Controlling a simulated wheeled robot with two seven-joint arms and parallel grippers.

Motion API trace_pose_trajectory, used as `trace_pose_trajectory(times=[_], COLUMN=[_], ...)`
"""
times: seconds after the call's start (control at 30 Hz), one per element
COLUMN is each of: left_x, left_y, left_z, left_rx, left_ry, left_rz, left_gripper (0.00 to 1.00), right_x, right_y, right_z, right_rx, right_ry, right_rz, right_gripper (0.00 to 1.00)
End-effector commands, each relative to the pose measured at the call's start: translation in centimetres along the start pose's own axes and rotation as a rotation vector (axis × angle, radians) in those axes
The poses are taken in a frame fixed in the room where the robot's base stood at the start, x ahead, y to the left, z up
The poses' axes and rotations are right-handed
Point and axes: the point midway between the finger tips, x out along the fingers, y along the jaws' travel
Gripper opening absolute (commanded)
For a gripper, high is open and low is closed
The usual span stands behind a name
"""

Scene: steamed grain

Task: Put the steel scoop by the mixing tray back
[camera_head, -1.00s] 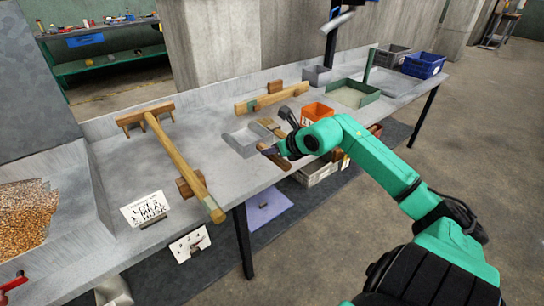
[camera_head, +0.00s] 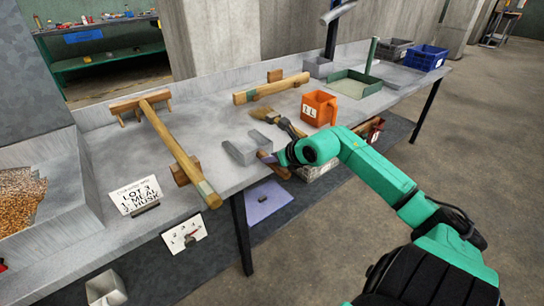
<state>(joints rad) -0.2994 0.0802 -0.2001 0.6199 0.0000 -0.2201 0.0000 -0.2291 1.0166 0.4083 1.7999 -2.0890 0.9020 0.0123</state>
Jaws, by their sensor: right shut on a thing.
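The steel scoop (camera_head: 238,152) is a grey, open, box-like pan near the front edge of the bench. My left gripper is not in view.
A long wooden tool (camera_head: 178,152) lies left of the scoop, near a lot sign (camera_head: 134,195). Another wooden tool (camera_head: 272,89) lies behind. Bare bench shows between them.

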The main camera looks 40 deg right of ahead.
Motion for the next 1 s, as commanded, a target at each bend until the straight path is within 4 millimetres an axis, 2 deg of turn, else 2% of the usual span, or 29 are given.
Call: trace_pose_trajectory(times=[0.73, 0.77, 0.8, 0.83, 1.0], left_x=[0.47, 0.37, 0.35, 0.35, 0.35], left_y=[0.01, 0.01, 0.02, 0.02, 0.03], left_z=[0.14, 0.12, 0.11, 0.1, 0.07], left_rx=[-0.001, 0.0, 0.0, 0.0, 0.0], left_ry=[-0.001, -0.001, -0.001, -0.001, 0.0], left_rz=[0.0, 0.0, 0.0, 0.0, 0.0], left_gripper=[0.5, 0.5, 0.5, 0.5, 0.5], right_x=[0.2, 0.14, 0.13, 0.13, 0.14], right_y=[0.05, 0.05, 0.05, 0.05, 0.06], right_z=[-0.36, -0.28, -0.27, -0.28, -0.31], right_rx=[0.0, 0.0, 0.0, 0.0, 0.0], right_ry=[-0.003, -0.003, -0.002, -0.002, -0.001], right_rz=[0.0, 0.0, 0.0, 0.0, 0.0], right_gripper=[0.0, 0.47, 0.62, 0.7, 0.7])
